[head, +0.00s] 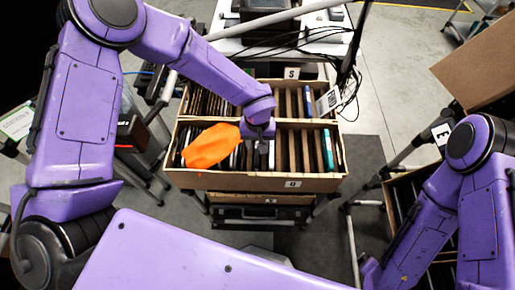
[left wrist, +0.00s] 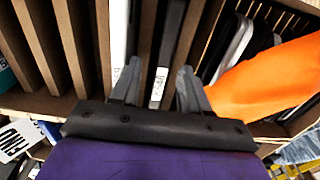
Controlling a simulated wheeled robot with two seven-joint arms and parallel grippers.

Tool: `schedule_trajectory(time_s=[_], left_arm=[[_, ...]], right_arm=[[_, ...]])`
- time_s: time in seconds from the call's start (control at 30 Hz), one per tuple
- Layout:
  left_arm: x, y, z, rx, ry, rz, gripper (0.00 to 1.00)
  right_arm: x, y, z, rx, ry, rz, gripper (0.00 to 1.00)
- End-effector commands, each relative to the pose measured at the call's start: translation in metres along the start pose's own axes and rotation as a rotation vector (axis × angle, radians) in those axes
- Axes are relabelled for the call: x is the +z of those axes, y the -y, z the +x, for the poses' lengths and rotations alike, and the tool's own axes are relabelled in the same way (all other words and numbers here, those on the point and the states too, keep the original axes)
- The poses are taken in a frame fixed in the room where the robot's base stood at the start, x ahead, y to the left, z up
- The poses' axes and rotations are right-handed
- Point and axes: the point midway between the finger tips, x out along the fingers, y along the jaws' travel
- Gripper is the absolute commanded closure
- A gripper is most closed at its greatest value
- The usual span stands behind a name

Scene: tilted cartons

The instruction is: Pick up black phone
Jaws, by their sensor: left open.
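My left gripper (head: 260,142) points down into the front carton (head: 250,181), over its middle slots. In the left wrist view my left gripper (left wrist: 158,82) is open, with its two grey fingers apart. A thin black phone-like item (left wrist: 172,40) stands on edge in a slot between the fingers, with a small white label near its near end. A white item (left wrist: 117,45) stands in line with the left finger in the picture. I cannot tell whether the fingers touch either item. My right arm shows at the right of the head view, but its gripper is not in view.
An orange pouch (head: 211,146) lies over the carton's left slots, close to the gripper. Wooden-brown dividers (head: 293,150) and a teal item (head: 328,150) stand to the right. A second carton (head: 292,83) sits behind. Another carton (head: 400,190) is at the right.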

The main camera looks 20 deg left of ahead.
Motion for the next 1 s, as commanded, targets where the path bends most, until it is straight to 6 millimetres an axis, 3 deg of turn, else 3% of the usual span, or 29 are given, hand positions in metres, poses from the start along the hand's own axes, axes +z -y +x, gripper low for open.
schedule_trajectory(time_s=[0.13, 0.27, 0.63, 1.0], left_arm=[[0.000, 0.000, 0.000, 0.000, 0.000, 0.000, 0.57], [0.000, 0.000, 0.000, 0.000, 0.000, -0.001, 1.00], [-0.001, 0.000, -0.006, 0.002, -0.001, -0.002, 1.00], [-0.001, 0.000, -0.086, 0.003, -0.002, -0.003, 1.00]], right_arm=[[0.000, 0.000, 0.000, 0.000, 0.000, 0.000, 0.01], [0.000, 0.000, 0.000, 0.000, 0.000, 0.000, 0.01], [0.001, 0.000, 0.002, 0.000, 0.000, 0.000, 0.01], [0.005, 0.001, 0.012, 0.000, 0.000, 0.000, 0.01]])
